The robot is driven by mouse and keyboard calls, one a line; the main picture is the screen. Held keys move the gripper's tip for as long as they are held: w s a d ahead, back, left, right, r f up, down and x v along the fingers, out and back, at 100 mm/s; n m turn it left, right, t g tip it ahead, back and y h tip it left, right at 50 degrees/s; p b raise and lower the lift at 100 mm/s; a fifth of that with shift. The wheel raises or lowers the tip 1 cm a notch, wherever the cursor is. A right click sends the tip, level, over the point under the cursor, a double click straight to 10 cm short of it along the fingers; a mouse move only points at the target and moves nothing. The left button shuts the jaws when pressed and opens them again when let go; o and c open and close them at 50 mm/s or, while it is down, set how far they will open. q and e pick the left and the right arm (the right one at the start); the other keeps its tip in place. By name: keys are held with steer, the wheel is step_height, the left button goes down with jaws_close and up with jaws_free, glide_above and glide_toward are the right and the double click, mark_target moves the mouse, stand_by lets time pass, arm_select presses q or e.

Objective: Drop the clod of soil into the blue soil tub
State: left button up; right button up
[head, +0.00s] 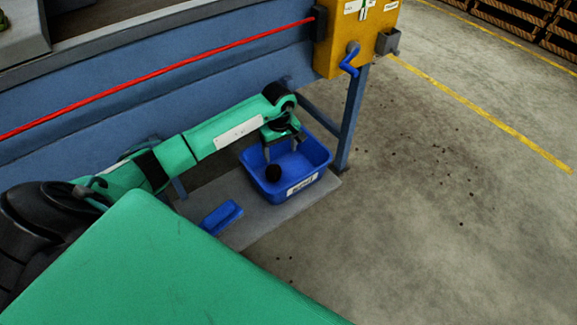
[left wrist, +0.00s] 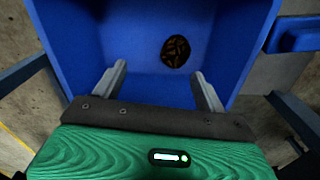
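The blue soil tub (head: 312,158) stands on a grey slab beside the blue machine frame, with a white label on its front. The dark brown clod of soil (head: 273,172) shows inside the tub's outline, below my left gripper (head: 281,148). In the left wrist view the clod (left wrist: 175,51) is beyond the fingertips, against the blue tub floor (left wrist: 135,45). I cannot tell whether it rests on the floor or is in the air. My left gripper (left wrist: 160,85) is open, its two fingers apart and empty over the tub. My right gripper is not in view.
A smaller blue object (head: 221,217) lies on the grey slab (head: 262,229) left of the tub. A yellow box (head: 337,45) with a blue crank (head: 350,60) is above. A red cord (head: 160,77) runs along the machine. Open concrete floor lies right, with scattered dark crumbs.

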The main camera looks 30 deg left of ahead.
arm_select(q)
steer(key=shift+r, duration=0.1)
step_height(320, 180, up, 14)
steer(key=shift+f+p, duration=0.2)
steer(key=shift+p, duration=0.2)
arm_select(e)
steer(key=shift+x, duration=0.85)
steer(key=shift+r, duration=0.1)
arm_select(q)
steer(key=shift+f, duration=0.1)
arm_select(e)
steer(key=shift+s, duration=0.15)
